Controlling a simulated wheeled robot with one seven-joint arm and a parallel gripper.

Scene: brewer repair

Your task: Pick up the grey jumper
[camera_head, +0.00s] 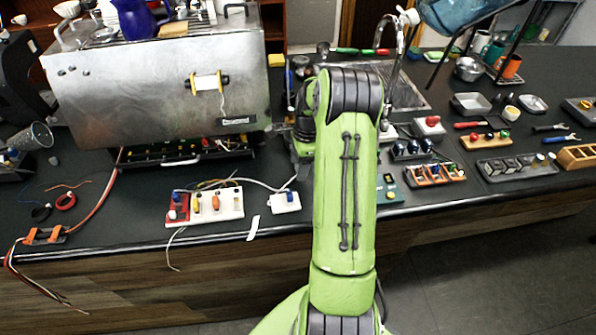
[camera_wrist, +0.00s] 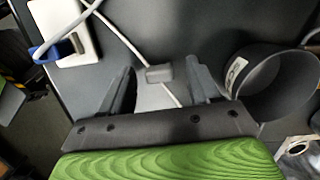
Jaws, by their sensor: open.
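A small grey block (camera_wrist: 158,74), which looks like the grey jumper, lies on the dark counter in the wrist view. My gripper (camera_wrist: 161,80) is open, with one finger on each side of the block. I cannot tell whether either finger touches it or how high the fingers are above the counter. A white cable runs close past the block. In the head view my green arm reaches over the counter and hides both the block and the gripper.
A white board with a blue part (camera_wrist: 68,38) is at the upper left of the wrist view. A dark hollow cylinder (camera_wrist: 270,88) stands close to the right finger. In the head view, a metal brewer (camera_head: 150,85) stands left and small parts trays (camera_head: 435,175) sit right.

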